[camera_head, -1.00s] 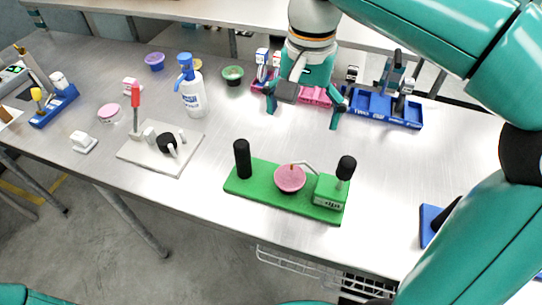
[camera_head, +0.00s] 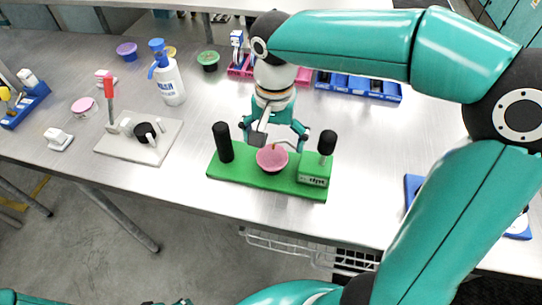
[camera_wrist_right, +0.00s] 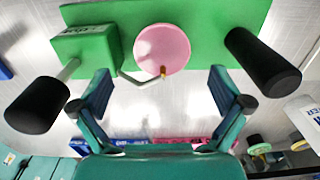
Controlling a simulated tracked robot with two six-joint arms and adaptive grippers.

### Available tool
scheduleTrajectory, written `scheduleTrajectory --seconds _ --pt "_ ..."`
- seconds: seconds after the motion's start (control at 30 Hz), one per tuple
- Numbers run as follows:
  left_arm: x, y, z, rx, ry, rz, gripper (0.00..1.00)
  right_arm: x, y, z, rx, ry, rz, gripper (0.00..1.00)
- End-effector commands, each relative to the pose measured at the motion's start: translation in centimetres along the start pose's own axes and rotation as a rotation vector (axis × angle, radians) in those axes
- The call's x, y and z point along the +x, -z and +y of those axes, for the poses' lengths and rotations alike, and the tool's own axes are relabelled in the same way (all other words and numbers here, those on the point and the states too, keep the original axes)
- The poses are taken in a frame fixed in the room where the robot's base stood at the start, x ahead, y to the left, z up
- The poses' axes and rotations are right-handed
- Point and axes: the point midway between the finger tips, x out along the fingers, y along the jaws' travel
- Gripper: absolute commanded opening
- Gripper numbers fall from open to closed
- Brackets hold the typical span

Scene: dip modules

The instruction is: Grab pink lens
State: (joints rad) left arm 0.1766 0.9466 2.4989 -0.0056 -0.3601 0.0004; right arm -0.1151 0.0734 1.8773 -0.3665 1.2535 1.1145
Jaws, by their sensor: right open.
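The pink lens (camera_head: 272,157) is a round pink bowl-like piece on the green base (camera_head: 235,175), between two black knobs. It also shows in the right wrist view (camera_wrist_right: 163,50), with a thin metal arm and a small orange tip at its edge. My right gripper (camera_head: 272,143) is just behind the lens, over the green base's far side. In the wrist view its two fingers (camera_wrist_right: 160,88) are spread apart with nothing between them, and the lens lies just beyond the tips. My left gripper is not clearly visible; only bits of teal arm show at the bottom left.
A black post (camera_head: 223,142) and a black knob (camera_head: 327,143) stand on either side of the lens. A white plate with a red-handled tool (camera_head: 138,150) is to the left. A white bottle (camera_head: 170,82) and a blue tray (camera_head: 358,88) are farther back.

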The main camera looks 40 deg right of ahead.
Motion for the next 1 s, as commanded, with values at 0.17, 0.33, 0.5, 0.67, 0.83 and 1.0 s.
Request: scheduleTrajectory --seconds 0.17,0.33,0.5,0.67,0.83,1.0 --pt "-0.1 0.0 0.0 0.0 0.0 0.0 0.66 2.6 -0.1 -0.2 0.0 -0.004 -0.002 1.0" --pt "-0.1 0.0 0.0 0.0 0.0 0.0 0.66 3.5 -0.1 -0.2 0.001 0.0 0.0 1.0" --pt "-0.1 0.0 0.0 0.0 0.0 0.0 0.66 3.5 -0.1 -0.2 0.001 0.001 0.001 1.0" --pt "-0.1 0.0 0.0 0.0 0.0 0.0 0.66 3.5 -0.1 -0.2 0.001 0.001 0.001 0.73" --pt "-0.1 0.0 0.0 0.0 0.0 0.0 0.66 3.5 -0.1 -0.2 0.002 0.0 0.001 0.48" --pt "-0.1 0.0 0.0 0.0 0.0 0.0 0.66 3.4 -0.1 -0.2 0.002 0.0 0.001 0.48"
